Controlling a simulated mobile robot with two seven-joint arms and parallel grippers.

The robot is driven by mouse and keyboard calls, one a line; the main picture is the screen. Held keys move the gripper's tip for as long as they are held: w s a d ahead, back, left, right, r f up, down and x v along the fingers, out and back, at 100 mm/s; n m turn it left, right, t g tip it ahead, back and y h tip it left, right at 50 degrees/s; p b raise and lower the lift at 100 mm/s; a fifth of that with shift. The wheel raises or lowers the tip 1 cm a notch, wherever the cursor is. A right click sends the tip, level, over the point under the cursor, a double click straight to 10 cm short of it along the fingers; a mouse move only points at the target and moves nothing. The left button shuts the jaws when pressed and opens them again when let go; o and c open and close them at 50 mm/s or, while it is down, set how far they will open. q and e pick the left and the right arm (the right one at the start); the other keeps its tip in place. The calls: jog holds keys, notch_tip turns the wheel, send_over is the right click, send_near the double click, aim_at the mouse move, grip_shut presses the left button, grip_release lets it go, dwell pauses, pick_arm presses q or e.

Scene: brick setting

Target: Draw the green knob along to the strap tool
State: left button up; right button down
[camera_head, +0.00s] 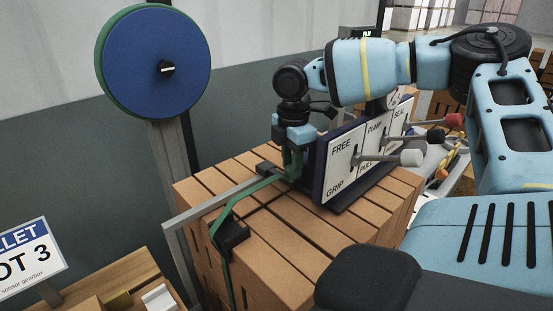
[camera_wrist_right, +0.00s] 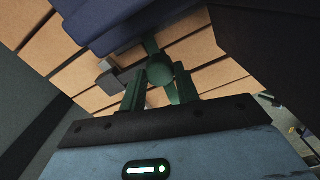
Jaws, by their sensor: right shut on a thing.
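The green knob (camera_wrist_right: 160,70) shows in the wrist view between the two green fingers of my right gripper (camera_wrist_right: 158,90), which is shut on it. In the head view my right gripper (camera_head: 293,165) is low over the brick stack, close to the left side of the strap tool, and its fingers mostly hide the knob. The strap tool (camera_head: 340,160) is an upright dark-framed panel with white plates reading FREE, GRIP, PUMP and SEAL, and has levers. A green strap (camera_head: 255,192) runs from the gripper across the stack. My left gripper is not in view.
The brick stack (camera_head: 285,225) has a black corner piece (camera_head: 232,236) under the strap and a grey bar (camera_head: 210,209) along its left side. A blue reel with a green rim (camera_head: 150,90) stands at the back left. A pallet sign (camera_head: 30,262) is at lower left.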

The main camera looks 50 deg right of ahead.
jog(key=shift+d+r, duration=0.1)
jog(key=shift+d, duration=0.15)
jog(key=c, duration=1)
grip_release()
jog(key=shift+d, duration=0.15)
jog(key=shift+c, duration=0.2)
jog(key=shift+r, duration=0.35)
notch_tip(320, 180, up, 7)
jog(key=shift+s+f, duration=0.1)
